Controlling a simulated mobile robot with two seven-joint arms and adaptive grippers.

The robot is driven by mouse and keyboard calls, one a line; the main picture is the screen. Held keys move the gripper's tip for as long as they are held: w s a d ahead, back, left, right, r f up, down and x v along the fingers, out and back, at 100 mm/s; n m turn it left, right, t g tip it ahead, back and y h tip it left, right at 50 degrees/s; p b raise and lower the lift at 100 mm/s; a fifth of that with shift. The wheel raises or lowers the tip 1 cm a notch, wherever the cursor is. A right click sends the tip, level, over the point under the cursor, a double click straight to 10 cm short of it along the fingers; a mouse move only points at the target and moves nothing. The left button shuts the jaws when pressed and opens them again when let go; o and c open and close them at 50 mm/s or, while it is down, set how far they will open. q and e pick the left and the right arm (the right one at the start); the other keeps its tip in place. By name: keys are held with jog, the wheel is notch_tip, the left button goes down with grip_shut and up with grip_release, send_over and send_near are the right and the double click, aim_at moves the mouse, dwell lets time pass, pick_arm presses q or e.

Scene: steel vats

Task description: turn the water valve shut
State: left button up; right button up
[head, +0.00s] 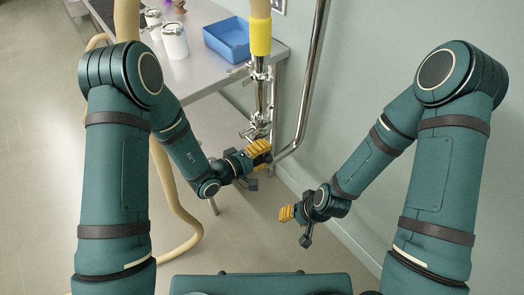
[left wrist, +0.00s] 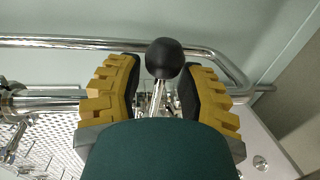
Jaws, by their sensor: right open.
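The water valve shows in the left wrist view as a lever ending in a black ball knob (left wrist: 164,58). My left gripper (left wrist: 162,82) is open, its yellow fingers on either side of the lever, with the knob between or just beyond the tips. I cannot tell whether a finger touches it. In the head view my left gripper (head: 260,152) is at the lower end of the upright chrome pipe (head: 259,95), and hides much of the valve there. My right gripper (head: 287,213) is open and empty, lower and to the right, clear of the pipe.
A steel table (head: 195,72) at upper left bears a blue tub (head: 228,40) and white canisters (head: 174,42). A chrome rail (head: 313,75) runs beside the pale green wall (head: 365,60) on the right. A beige hose (head: 165,190) hangs to the floor. The floor at left is clear.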

pick_arm(q)
jog(key=shift+w+a, duration=0.1)
jog(key=shift+w, duration=0.05)
jog(key=shift+a, duration=0.1)
jog(key=v, duration=1.2)
jog(key=shift+r, duration=0.1)
